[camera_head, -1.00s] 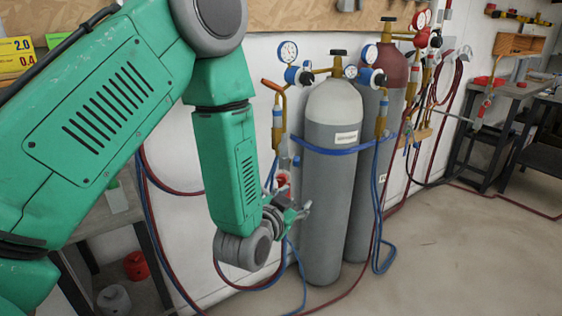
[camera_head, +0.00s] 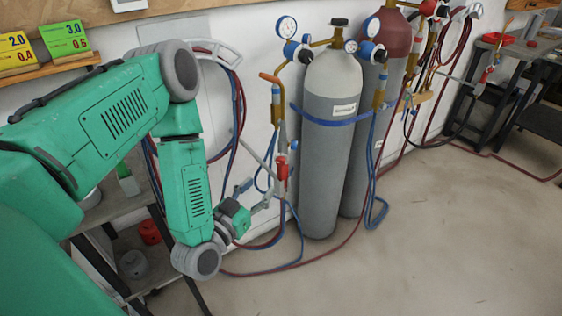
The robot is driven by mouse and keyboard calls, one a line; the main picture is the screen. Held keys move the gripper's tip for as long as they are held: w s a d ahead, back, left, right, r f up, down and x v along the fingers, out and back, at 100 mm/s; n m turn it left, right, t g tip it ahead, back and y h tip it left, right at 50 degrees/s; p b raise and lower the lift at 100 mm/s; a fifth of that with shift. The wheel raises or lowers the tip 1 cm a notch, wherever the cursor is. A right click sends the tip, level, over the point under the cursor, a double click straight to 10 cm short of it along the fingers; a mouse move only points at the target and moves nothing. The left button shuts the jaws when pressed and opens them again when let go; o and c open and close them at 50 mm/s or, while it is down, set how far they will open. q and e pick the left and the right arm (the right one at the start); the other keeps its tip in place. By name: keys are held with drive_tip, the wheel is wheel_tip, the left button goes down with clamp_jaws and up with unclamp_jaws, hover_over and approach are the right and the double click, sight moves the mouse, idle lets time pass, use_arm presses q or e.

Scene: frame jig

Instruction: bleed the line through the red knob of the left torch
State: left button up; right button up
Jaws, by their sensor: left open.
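The left torch (camera_head: 276,97) hangs upright by the wall, left of the grey cylinder, with a bent brass tip at its top. Its red knob (camera_head: 282,161) sits at the lower end, with a small blue knob (camera_head: 293,145) just above it on the right. My left gripper (camera_head: 262,192) is open and empty, below and left of the red knob. Its fingers point up and right towards the torch's lower end. I see no clear contact with the knob. My right gripper is not in view.
A grey cylinder (camera_head: 327,170) and a red-topped cylinder (camera_head: 391,35) stand right of the torch. Red and blue hoses (camera_head: 240,105) hang on the wall and trail over the floor. A shelf (camera_head: 122,207) stands at left.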

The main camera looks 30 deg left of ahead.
sight(277, 163)
use_arm(q)
drive_tip(key=w, duration=0.3)
drive_tip(key=w+a, duration=0.1)
drive_tip(key=w, duration=0.5)
drive_tip(key=shift+w+a+f, duration=0.15)
drive_tip(key=shift+w+a, duration=0.25)
drive_tip(key=shift+w+d, duration=0.4)
drive_tip(key=shift+w, duration=0.1)
drive_tip(key=shift+a, duration=0.25)
clamp_jaws()
drive_tip(key=shift+a+p, duration=0.15)
drive_tip(key=shift+p, duration=0.15)
